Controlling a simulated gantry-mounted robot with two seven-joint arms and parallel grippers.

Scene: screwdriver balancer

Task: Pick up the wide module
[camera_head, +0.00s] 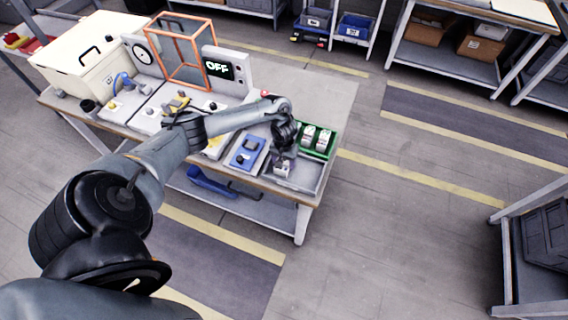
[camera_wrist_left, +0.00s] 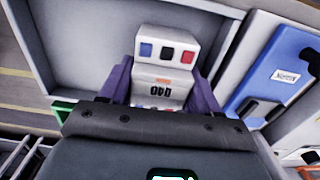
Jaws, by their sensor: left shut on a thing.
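The wide module (camera_wrist_left: 166,62) is a pale grey block with blue, dark and red squares on one face and a label with dark digits. In the head view it shows small (camera_head: 281,169) below my left gripper (camera_head: 283,154), over the grey tray (camera_head: 311,178) at the table's right end. My left gripper is shut on it; in the left wrist view the purple-grey fingers (camera_wrist_left: 158,88) sit on both sides of it. I cannot tell whether it touches the tray floor. My right gripper is not in view.
A green bin (camera_head: 329,147) with two white-and-green modules (camera_head: 308,135) stands behind the tray. A blue device (camera_head: 245,152) lies left of it. An orange frame (camera_head: 185,50) and a panel reading OFF (camera_head: 217,70) stand farther back on the table (camera_head: 270,190).

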